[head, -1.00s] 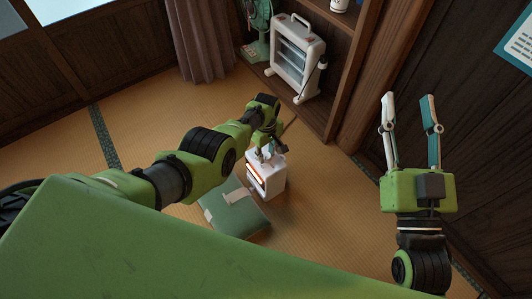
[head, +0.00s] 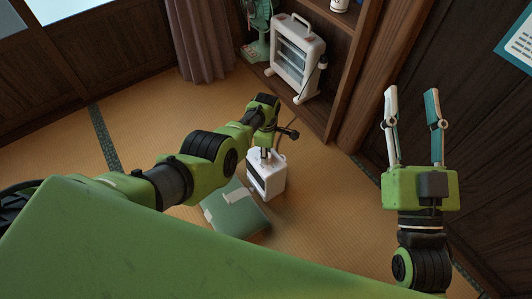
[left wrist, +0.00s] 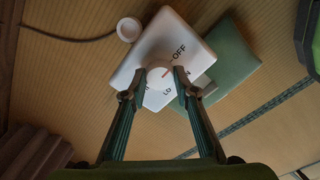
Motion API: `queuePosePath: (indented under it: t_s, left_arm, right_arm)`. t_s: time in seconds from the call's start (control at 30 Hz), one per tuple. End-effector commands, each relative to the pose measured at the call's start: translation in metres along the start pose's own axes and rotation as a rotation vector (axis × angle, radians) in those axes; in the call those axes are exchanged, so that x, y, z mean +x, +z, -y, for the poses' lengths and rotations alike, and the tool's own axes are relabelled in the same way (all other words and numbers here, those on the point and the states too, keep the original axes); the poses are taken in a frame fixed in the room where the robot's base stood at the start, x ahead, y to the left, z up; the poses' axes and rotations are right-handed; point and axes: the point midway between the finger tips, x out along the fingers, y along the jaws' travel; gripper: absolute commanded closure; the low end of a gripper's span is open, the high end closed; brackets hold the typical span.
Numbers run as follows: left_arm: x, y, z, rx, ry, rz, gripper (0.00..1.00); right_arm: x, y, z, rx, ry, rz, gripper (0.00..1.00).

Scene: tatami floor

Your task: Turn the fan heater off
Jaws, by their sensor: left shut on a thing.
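The small white fan heater (head: 279,180) stands on the tatami, and its front grille is dark. In the left wrist view its white top (left wrist: 200,55) carries a round dial (left wrist: 158,92) with a red mark turned toward the OFF label side. The other labels are partly covered. My left gripper (left wrist: 159,88) is shut on the dial from above; it also shows in the head view (head: 268,152), where its fingertips are mostly hidden by my arm. My right gripper (head: 412,92) is open and empty, raised at the right.
A green cushion (head: 235,209) lies against the heater's left side. A larger white heater (head: 297,58) and a green fan (head: 258,30) stand on the wooden shelf behind. A dark cord with a white round piece (left wrist: 129,29) lies near the heater. Tatami to the left is clear.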

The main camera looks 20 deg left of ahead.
Motion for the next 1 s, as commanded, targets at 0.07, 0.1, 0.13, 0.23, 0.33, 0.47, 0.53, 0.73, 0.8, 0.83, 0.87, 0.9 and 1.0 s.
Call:
queuePosePath:
  t_s: [0.07,0.1,0.13,0.23,0.33,0.47,0.53,0.73,0.8,0.83,0.87,0.9,1.0]
  left_arm:
    - [0.0003,0.0003,0.0000,-0.013,0.001,0.000,0.94]
    - [0.0002,0.0003,0.0000,-0.018,0.001,0.000,0.94]
    - [0.0002,0.0003,0.0000,-0.021,0.001,0.000,0.94]
    - [0.0002,0.0003,0.0000,-0.026,0.001,0.000,0.94]
    - [0.0002,0.0003,-0.0001,-0.027,0.001,0.001,0.94]
    - [0.0002,0.0003,-0.0001,-0.027,0.001,0.001,0.94]
    - [0.0002,0.0003,-0.0001,-0.027,0.001,0.001,0.94]
    - [0.0001,0.0002,-0.0001,-0.026,0.001,0.001,0.56]
    - [0.0001,0.0001,-0.0001,-0.025,0.001,0.001,0.56]
    - [0.0001,0.0001,-0.0001,-0.025,0.000,0.001,0.56]
    - [0.0001,0.0001,-0.0001,-0.025,0.000,0.001,0.56]
    - [0.0001,0.0001,-0.0001,-0.025,0.000,0.000,0.56]
    - [-0.0008,0.0001,-0.0004,-0.025,0.001,0.000,0.56]
  right_arm:
    - [-0.0005,0.0011,0.0002,0.001,0.000,0.002,0.60]
    - [-0.0008,0.0016,0.0003,0.001,0.000,0.003,0.60]
    - [-0.0009,0.0020,0.0003,0.001,0.000,0.004,0.60]
    - [-0.0015,0.0034,0.0004,0.002,0.000,0.008,0.60]
    - [-0.0019,0.0042,0.0004,0.002,0.000,0.010,0.60]
    - [-0.0021,0.0045,0.0004,0.002,0.000,0.011,0.60]
    - [-0.0021,0.0046,0.0004,0.002,0.000,0.011,0.60]
    - [-0.0020,0.0047,0.0002,0.002,0.001,0.012,0.60]
    - [-0.0020,0.0047,0.0001,0.001,0.001,0.012,0.60]
    - [-0.0020,0.0046,0.0001,0.001,0.001,0.012,0.60]
    - [-0.0020,0.0046,0.0001,0.001,0.001,0.012,0.60]
    - [-0.0021,0.0044,0.0001,0.000,0.000,0.012,0.60]
    - [-0.0021,0.0035,0.0000,-0.001,-0.001,0.011,0.60]
